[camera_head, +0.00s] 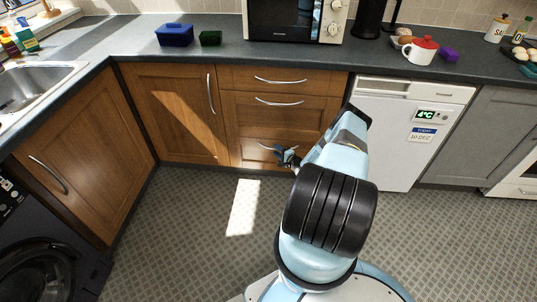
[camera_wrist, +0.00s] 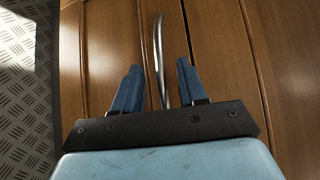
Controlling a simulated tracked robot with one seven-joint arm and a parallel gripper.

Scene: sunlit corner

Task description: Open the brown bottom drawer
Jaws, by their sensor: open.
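The brown bottom drawer (camera_head: 245,150) is the lowest of the stacked wooden drawers, and its front looks flush with the cabinet. Its curved metal handle (camera_head: 264,147) is partly hidden by my gripper (camera_head: 281,156) in the head view. In the wrist view the drawer front (camera_wrist: 110,40) fills the middle. The handle (camera_wrist: 158,45) runs upright in that picture between the two blue fingers of my gripper (camera_wrist: 158,66). The fingers are open, one on each side of the handle, with visible gaps. Whether the handle reaches deep between the fingers is unclear.
A middle drawer (camera_head: 280,110) and a top drawer (camera_head: 262,76) sit above, both shut. A wooden cupboard door (camera_head: 170,105) is to the left, and a white appliance with a display (camera_head: 395,150) to the right. The patterned floor (camera_head: 180,215) before the drawers is clear.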

